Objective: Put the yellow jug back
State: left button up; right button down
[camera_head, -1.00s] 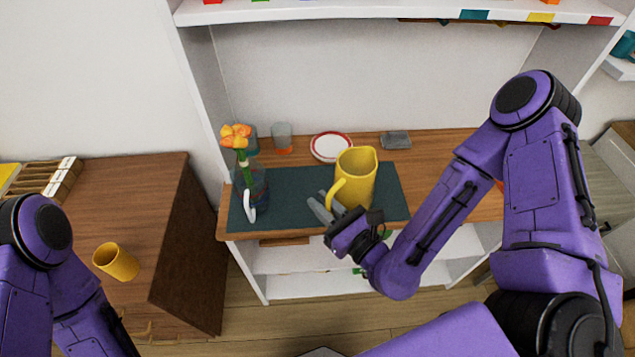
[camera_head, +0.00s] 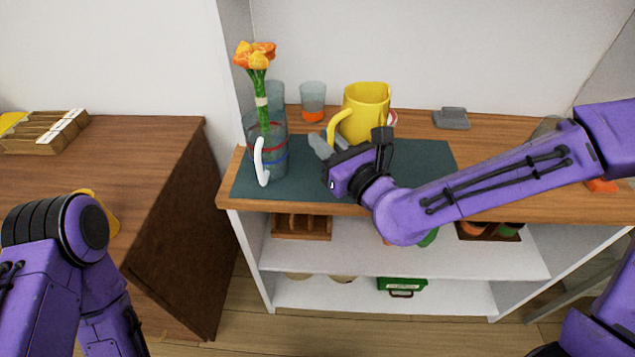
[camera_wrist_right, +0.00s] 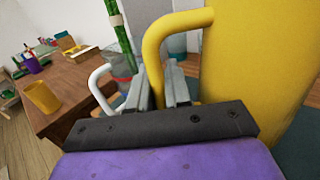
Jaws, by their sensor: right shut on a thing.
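The yellow jug (camera_head: 362,112) stands out above the dark mat (camera_head: 300,172) on the wooden shelf top, its handle toward the left. My right gripper (camera_head: 325,146) is at the handle; in the right wrist view the fingers (camera_wrist_right: 163,92) are shut on the lower end of the yellow handle (camera_wrist_right: 165,35), with the jug's body (camera_wrist_right: 262,60) just to the right. I cannot tell whether the jug's base touches the mat. My left arm shows at the lower left, but its gripper is out of view.
Glasses (camera_head: 313,100) and a grey block (camera_head: 451,118) stand behind. A yellow cup (camera_wrist_right: 42,97) is on the left cabinet (camera_head: 150,160).

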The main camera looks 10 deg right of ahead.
jog(key=w+f, duration=0.1)
jog(key=f, duration=0.1)
jog(key=w+f, duration=0.1)
jog(key=f, duration=0.1)
jog(key=w+f, duration=0.1)
jog(key=f, duration=0.1)
jog(key=shift+w+a+f, duration=0.15)
jog(key=shift+a+f, duration=0.25)
